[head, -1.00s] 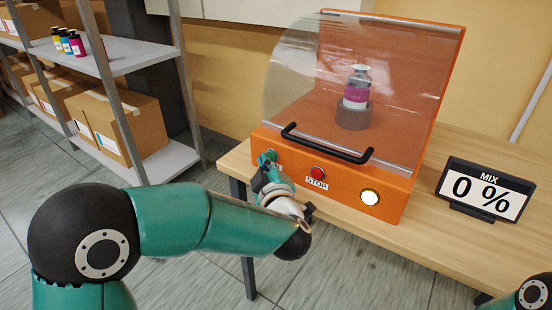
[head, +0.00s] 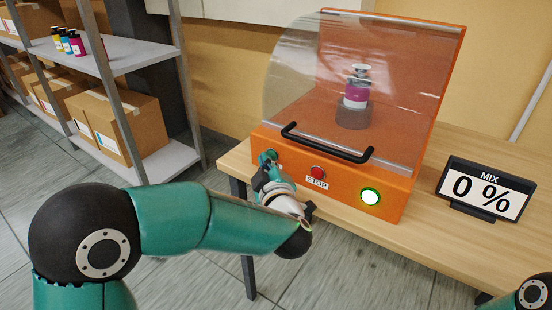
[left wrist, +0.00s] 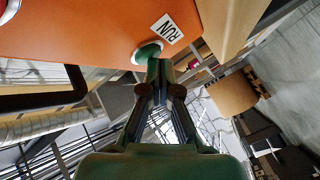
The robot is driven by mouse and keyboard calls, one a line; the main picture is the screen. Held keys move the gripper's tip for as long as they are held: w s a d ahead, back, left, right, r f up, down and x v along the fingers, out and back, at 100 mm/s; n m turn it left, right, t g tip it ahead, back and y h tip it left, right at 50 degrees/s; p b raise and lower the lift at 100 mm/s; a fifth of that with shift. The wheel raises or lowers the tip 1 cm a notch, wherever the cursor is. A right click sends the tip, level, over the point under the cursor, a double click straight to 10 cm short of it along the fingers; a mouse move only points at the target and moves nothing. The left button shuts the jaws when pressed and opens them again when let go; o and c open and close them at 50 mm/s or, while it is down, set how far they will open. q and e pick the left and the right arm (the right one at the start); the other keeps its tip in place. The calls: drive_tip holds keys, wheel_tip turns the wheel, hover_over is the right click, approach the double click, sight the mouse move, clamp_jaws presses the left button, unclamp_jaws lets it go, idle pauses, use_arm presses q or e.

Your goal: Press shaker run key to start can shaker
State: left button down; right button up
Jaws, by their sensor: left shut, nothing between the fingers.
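The orange can shaker (head: 402,203) stands on the wooden table with its clear cover down. Inside, a can (head: 356,94) with a magenta label sits in a dark holder under a metal clamp. My left gripper (head: 266,160) is shut and empty at the left of the shaker's front panel. In the left wrist view its closed fingertips (left wrist: 160,68) are at the green run key (left wrist: 147,53), beside the RUN label (left wrist: 168,29); they overlap its edge, and I cannot tell how far it is pressed. The lamp (head: 370,196) glows green. My right gripper is out of view.
A red stop button (head: 318,172) sits right of my gripper, below the black cover handle (head: 327,148). A MIX display (head: 487,189) on the table reads 0 %. A shelf (head: 110,60) with boxes and small bottles stands at the left.

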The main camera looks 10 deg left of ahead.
use_arm(q)
drive_tip(key=shift+s+a, duration=0.2)
drive_tip(key=shift+s, duration=0.35)
drive_tip(key=shift+s+a+b, duration=0.3)
drive_tip(key=shift+s, duration=0.5)
drive_tip(key=shift+s+a+b, duration=0.25)
drive_tip(key=shift+s+b, duration=0.1)
drive_tip(key=shift+s, duration=0.45)
drive_tip(key=shift+s+a+b, duration=0.3)
drive_tip(key=shift+s, duration=0.5)
